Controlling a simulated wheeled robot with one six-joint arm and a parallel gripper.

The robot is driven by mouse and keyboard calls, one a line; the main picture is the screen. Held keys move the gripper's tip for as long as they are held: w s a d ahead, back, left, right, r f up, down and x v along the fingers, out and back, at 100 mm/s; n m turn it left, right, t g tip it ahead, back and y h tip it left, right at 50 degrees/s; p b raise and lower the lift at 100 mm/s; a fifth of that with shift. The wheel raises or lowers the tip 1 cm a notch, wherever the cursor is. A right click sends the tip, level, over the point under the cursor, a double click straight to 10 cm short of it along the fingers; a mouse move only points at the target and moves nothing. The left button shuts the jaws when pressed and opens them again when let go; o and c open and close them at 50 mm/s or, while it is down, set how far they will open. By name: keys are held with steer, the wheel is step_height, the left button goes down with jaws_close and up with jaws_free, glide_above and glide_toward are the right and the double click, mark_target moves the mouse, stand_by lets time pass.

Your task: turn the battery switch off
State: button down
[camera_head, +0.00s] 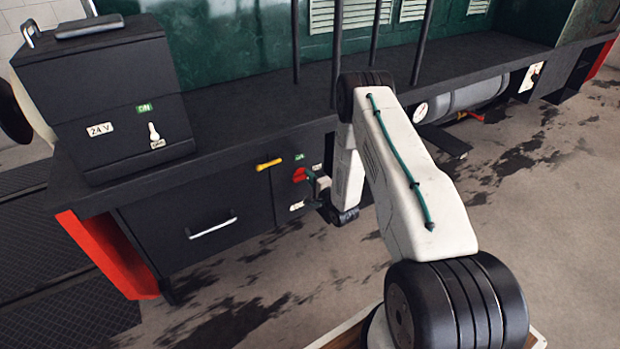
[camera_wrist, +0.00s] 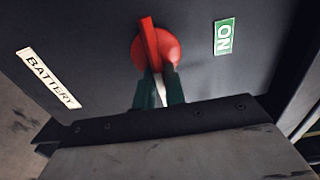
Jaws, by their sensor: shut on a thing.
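The battery switch (camera_wrist: 155,45) is a red round knob with a raised red bar, on a dark panel. It also shows small in the head view (camera_head: 300,175). In the wrist view the bar points up, with the green ON label (camera_wrist: 225,36) to its right and the white BATTERY label (camera_wrist: 48,77) to its left. My gripper (camera_wrist: 160,80) has its dark green fingers at the near end of the bar, shut on the knob. In the head view my gripper (camera_head: 313,182) reaches the knob from the right. The fingers partly hide the knob.
A yellow handle (camera_head: 269,164) sticks out left of the switch. A drawer with a metal handle (camera_head: 212,228) lies farther left. A black 24 V box (camera_head: 110,105) with a small white lever stands on the ledge. Upright bars (camera_head: 337,50) rise behind my arm.

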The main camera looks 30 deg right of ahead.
stand_by(0.3)
steer(key=c, duration=1.5)
jaws_free()
steer(key=shift+o, duration=0.2)
steer(key=shift+s, duration=0.1)
steer(key=s, duration=0.7)
steer(key=shift+s, duration=0.35)
